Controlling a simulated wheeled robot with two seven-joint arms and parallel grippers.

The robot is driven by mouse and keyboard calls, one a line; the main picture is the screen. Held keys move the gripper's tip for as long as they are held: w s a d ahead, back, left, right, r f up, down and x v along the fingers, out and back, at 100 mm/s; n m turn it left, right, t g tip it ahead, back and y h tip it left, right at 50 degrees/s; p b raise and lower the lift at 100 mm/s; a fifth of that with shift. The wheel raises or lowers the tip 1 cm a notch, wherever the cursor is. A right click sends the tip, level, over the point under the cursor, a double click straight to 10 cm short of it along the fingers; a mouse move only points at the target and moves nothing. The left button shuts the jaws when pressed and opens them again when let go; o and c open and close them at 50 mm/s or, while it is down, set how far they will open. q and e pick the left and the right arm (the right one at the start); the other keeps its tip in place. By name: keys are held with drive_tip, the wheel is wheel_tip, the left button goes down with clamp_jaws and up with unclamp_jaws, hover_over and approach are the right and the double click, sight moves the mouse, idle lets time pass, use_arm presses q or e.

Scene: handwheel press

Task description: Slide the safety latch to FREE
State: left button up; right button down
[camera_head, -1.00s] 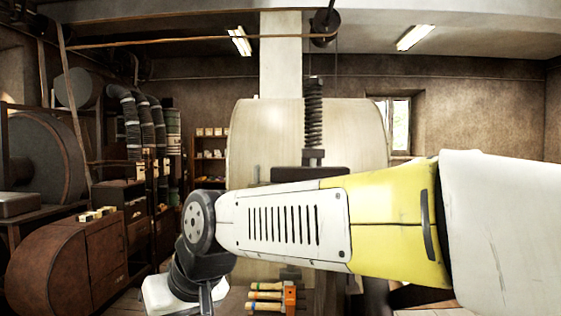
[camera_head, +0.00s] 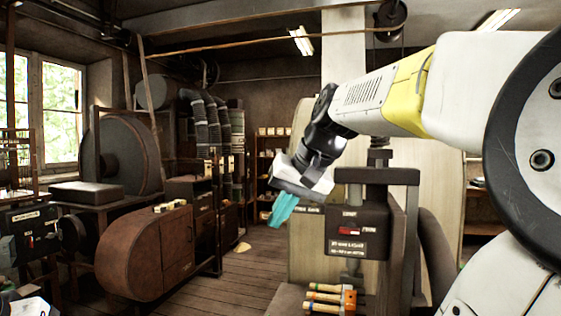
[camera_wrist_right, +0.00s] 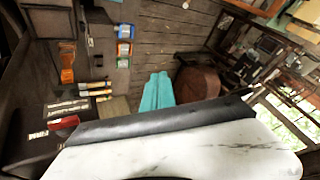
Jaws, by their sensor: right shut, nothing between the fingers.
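The safety latch (camera_head: 350,231) is a small red piece on the front of a dark box on the press. Pale labels sit above and below it, too small to read surely. What looks like the same red latch shows in the right wrist view (camera_wrist_right: 63,123), at the lower left. My right gripper (camera_head: 277,218) has teal fingers pointing down, to the left of the dark box and apart from it. Its fingers (camera_wrist_right: 157,92) are shut and empty in the wrist view. My left gripper does not show.
A rounded brown cabinet (camera_head: 130,255) stands left. Another dark box with a red part (camera_head: 28,236) is at the far left. Floor between (camera_head: 225,285) is clear.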

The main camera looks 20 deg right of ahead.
drive_tip(key=w+d+r+m+t+h, duration=0.1)
drive_tip(key=w+d+r+m, duration=0.2)
drive_tip(key=d+r, duration=1.4)
drive_tip(key=d, duration=0.3)
drive_tip(key=shift+d+r, duration=0.35)
drive_tip(key=x, duration=1)
drive_tip(key=shift+w+r, duration=0.1)
drive_tip(key=shift+w, duration=0.05)
drive_tip(key=shift+w+a, duration=1.35)
drive_tip(key=shift+a, duration=0.25)
